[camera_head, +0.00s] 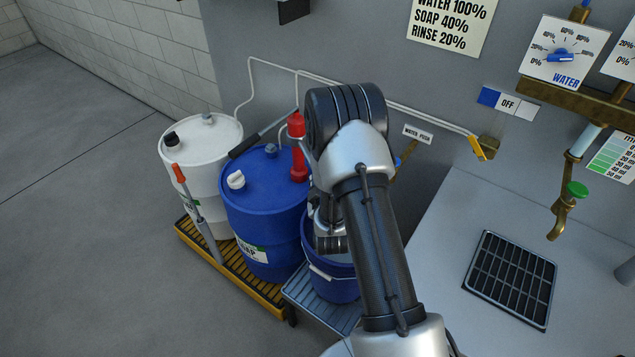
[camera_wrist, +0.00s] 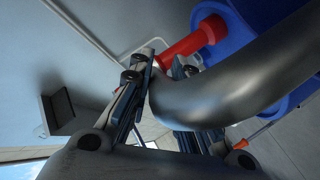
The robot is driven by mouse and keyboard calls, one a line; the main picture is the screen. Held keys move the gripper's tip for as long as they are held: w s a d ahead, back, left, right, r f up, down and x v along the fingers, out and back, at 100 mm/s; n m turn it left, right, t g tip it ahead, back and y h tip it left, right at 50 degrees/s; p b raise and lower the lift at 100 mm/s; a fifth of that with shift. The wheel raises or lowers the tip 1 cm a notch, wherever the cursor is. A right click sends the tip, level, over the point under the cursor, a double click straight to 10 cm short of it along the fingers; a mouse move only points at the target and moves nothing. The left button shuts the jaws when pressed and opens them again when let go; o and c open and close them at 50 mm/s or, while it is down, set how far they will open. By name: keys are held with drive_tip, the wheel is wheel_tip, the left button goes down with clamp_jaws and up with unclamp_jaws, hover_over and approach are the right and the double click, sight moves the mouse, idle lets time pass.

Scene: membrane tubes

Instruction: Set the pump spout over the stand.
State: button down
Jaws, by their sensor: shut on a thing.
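The pump stands on the blue drum (camera_head: 262,205), with its red body (camera_head: 298,148) upright on the lid. Its grey curved metal spout (camera_wrist: 235,85) fills the right of the wrist view. My gripper (camera_wrist: 163,65) is shut on the spout, one finger on each side of the pipe. In the head view my arm hides the fingers and the spout. The stand (camera_head: 302,292) is a low grated platform in front of the blue drum. A blue bucket (camera_head: 328,283) sits on it, partly behind my arm.
A white drum (camera_head: 203,160) stands left of the blue drum, both on a yellow grated pallet (camera_head: 240,276). A grey sink top with a black drain grate (camera_head: 511,279) and a brass tap (camera_head: 565,212) lies right of my arm. Floor at left is clear.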

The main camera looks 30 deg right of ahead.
drive_tip(key=c, duration=1.5)
unclamp_jaws()
drive_tip(key=v, duration=1.2)
